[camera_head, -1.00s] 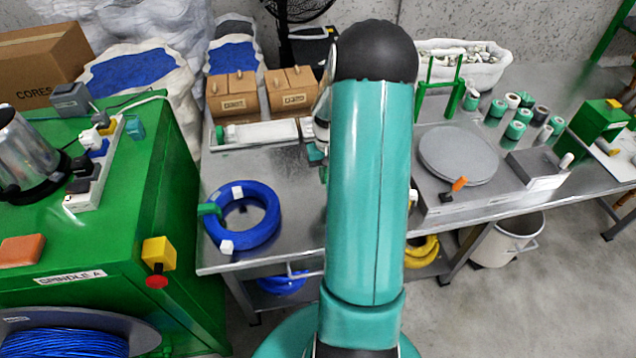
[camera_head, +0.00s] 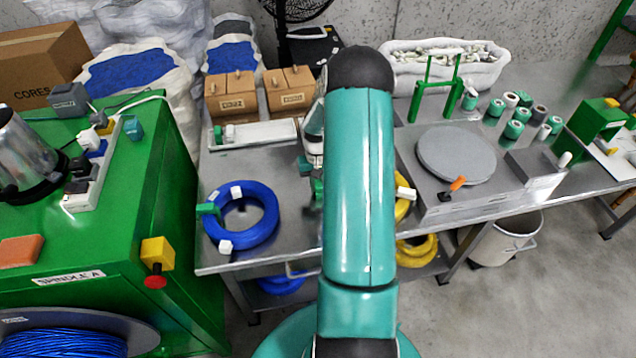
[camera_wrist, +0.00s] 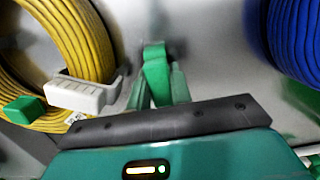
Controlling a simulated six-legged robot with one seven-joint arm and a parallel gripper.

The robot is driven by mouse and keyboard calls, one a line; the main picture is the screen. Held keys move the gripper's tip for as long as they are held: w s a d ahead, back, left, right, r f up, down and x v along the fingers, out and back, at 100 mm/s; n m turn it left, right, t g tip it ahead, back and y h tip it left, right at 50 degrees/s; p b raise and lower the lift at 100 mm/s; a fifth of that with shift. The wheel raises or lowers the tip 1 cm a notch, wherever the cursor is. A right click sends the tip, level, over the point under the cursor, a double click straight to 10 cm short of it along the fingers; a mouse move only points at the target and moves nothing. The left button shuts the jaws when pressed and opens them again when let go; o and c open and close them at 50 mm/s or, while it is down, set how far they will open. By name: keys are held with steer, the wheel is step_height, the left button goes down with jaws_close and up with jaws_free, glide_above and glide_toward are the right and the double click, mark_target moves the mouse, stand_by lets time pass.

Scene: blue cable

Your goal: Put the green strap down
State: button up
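My gripper (camera_wrist: 158,88) appears in the wrist view with its narrow green fingers close together around a small green strap (camera_wrist: 154,66). The strap is held above the grey metal table, between a yellow coil and a blue coil. In the head view my gripper (camera_head: 318,185) is partly hidden behind my arm, just right of the blue coil, and the strap cannot be told apart from the fingers there. Whether the strap touches the table is unclear.
The blue coil (camera_head: 262,222) has white ties and a green strap at its left. A yellow coil (camera_head: 402,208) is mostly hidden by my arm; it also shows in the wrist view (camera_wrist: 82,35). A white tray (camera_head: 255,134) lies behind. Bare table (camera_head: 290,170) shows between.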

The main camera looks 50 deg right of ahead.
steer(key=o, duration=0.4)
steer(key=shift+o, duration=0.2)
steer(key=shift+r, duration=0.1)
